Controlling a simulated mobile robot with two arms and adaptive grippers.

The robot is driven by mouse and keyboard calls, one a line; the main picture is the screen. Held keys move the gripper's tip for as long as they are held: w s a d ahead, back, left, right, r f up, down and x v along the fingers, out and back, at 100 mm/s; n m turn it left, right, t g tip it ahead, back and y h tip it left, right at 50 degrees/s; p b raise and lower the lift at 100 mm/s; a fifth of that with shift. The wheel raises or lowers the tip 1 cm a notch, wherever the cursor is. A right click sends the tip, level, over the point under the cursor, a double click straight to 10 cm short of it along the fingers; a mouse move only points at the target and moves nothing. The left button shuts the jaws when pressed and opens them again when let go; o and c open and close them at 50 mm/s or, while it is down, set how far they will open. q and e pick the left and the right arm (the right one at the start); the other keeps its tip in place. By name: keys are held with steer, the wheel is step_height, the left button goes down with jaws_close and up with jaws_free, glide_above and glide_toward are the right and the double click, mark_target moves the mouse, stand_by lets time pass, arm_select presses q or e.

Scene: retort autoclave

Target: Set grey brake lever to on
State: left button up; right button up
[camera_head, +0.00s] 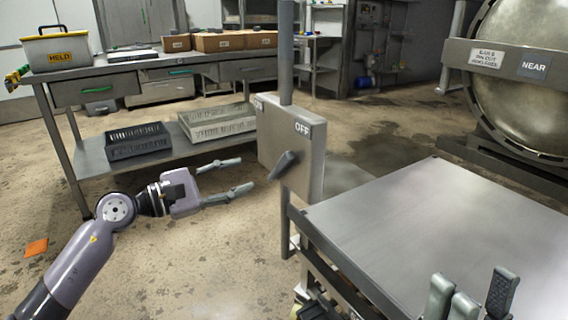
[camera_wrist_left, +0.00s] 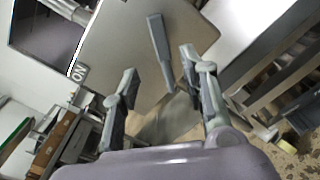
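The grey brake lever (camera_head: 285,165) sits on the front of a grey metal box (camera_head: 312,160) on a post. In the head view it slants down to the left from its pivot. The box carries an OFF label (camera_head: 303,128) at upper right and a partly visible label at upper left. My left gripper (camera_head: 246,174) is open and empty, just left of the lever, not touching it. In the left wrist view the lever (camera_wrist_left: 160,50) is ahead of the open fingers (camera_wrist_left: 158,75), and an ON label (camera_wrist_left: 78,71) shows at left. My right gripper (camera_head: 470,290) appears open over the cart.
A metal cart top (camera_head: 430,215) fills the lower right, close to the box. A workbench (camera_head: 130,72) with boxes and crates stands behind left. A large round vessel (camera_head: 520,50) is at the right. The floor around my left arm is mostly clear.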

mark_target(281, 164)
arm_select(q)
steer(key=b+x, duration=0.1)
steer(key=x, duration=1.1)
steer(key=shift+s+d, duration=0.1)
jaws_close()
stand_by(0.4)
